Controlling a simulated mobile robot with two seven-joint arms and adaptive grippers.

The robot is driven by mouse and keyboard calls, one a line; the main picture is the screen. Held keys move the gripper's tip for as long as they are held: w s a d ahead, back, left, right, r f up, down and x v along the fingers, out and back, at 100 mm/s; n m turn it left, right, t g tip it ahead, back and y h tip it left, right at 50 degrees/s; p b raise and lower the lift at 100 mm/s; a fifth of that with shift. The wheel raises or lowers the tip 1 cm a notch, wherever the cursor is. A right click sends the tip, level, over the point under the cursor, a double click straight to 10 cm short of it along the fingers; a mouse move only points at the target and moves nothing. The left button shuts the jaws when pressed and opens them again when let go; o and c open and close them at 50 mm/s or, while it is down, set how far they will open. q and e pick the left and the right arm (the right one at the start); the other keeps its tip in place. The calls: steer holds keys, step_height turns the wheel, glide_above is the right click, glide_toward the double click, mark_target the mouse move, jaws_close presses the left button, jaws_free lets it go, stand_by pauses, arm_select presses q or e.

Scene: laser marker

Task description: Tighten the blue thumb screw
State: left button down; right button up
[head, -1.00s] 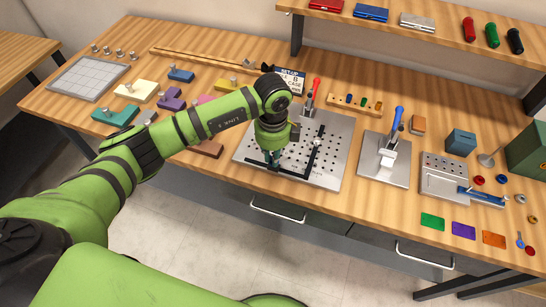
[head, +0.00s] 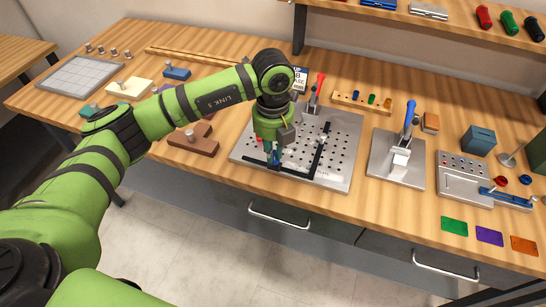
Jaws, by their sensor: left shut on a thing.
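My left gripper (head: 273,158) points down over the front left part of the perforated metal plate (head: 338,160). Its fingers are shut on a small part that looks blue, at the black L-shaped fence (head: 318,158) on the plate. I take this part to be the blue thumb screw; the fingers hide most of it, and how far it is turned in cannot be seen. My right gripper is not in view.
A red-handled clamp (head: 318,88) stands at the plate's back edge. To the right are a blue-handled clamp (head: 409,118) on its own base and a grey fixture (head: 462,180) with a blue bar. Dark wooden blocks (head: 192,140) lie left of the plate.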

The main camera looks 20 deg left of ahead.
arm_select(q)
steer(key=m+b, duration=0.5)
steer(key=shift+w+f+m, duration=0.15)
steer(key=shift+f+m, duration=0.05)
steer(key=shift+m, duration=0.1)
steer(key=shift+r+m+b, duration=0.2)
steer(key=shift+m+b, duration=1.5)
steer(key=shift+m, duration=0.4)
steer(key=c, duration=1.2)
jaws_free()
steer(key=shift+c, duration=0.2)
step_height(320, 180, up, 12)
